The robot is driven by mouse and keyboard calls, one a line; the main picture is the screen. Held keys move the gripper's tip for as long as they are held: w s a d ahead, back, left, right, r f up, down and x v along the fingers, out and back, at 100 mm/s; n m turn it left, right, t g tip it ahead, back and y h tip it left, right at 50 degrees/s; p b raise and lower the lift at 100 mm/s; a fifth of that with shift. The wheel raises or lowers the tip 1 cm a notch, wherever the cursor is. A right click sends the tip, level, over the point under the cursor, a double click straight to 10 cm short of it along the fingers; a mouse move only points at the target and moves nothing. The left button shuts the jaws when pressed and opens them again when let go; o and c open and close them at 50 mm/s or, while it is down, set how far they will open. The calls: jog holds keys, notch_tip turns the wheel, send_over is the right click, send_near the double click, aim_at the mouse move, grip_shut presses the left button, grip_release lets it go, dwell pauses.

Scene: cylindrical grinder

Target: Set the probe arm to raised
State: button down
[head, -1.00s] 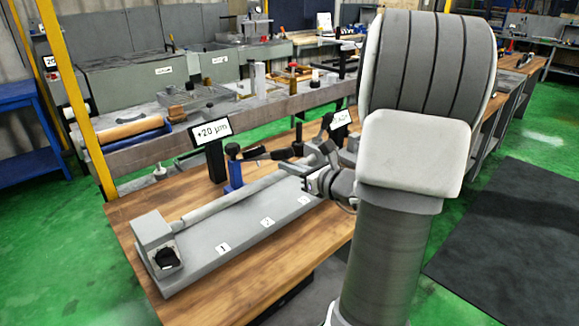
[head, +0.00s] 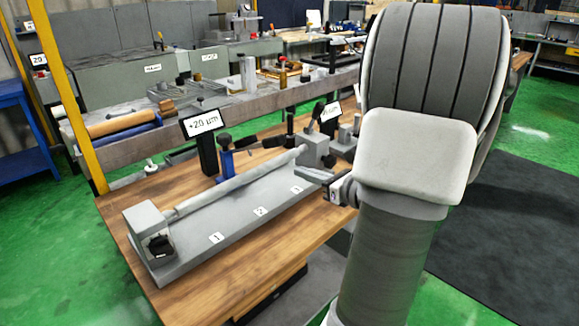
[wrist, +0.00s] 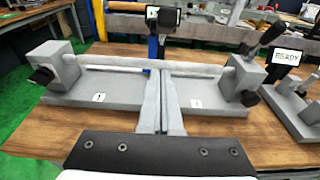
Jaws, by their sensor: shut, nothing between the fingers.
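A blue post (head: 227,161) with a black head stands behind the long grey shaft (head: 235,182). A dark probe arm (head: 262,146) reaches right from it, roughly level; its tip is hard to make out. In the wrist view, the blue post (wrist: 153,47) and black head (wrist: 167,18) show beyond the shaft (wrist: 115,68). My gripper (head: 303,171) is at the right front of the fixture, partly hidden by my arm. In the wrist view, my gripper (wrist: 160,73) is shut and empty, its fingers pointing at the shaft below the post. I cannot tell whether they touch the shaft.
The shaft lies between two end blocks on a grey base (head: 208,249) with numbered labels. A "+20 µm" display (head: 202,123) stands behind it. A "READY" display (wrist: 288,57) and another fixture (wrist: 298,105) are at right. The wooden bench front (head: 232,270) is clear.

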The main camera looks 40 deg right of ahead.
jog(key=shift+s+d+r, duration=0.1)
jog(key=shift+s+r, duration=0.1)
jog(key=shift+s, duration=0.65)
jog(key=shift+s+d+r, duration=0.1)
jog(key=shift+s+r, duration=0.05)
jog(key=shift+s, duration=0.7)
jog(key=shift+a, duration=0.1)
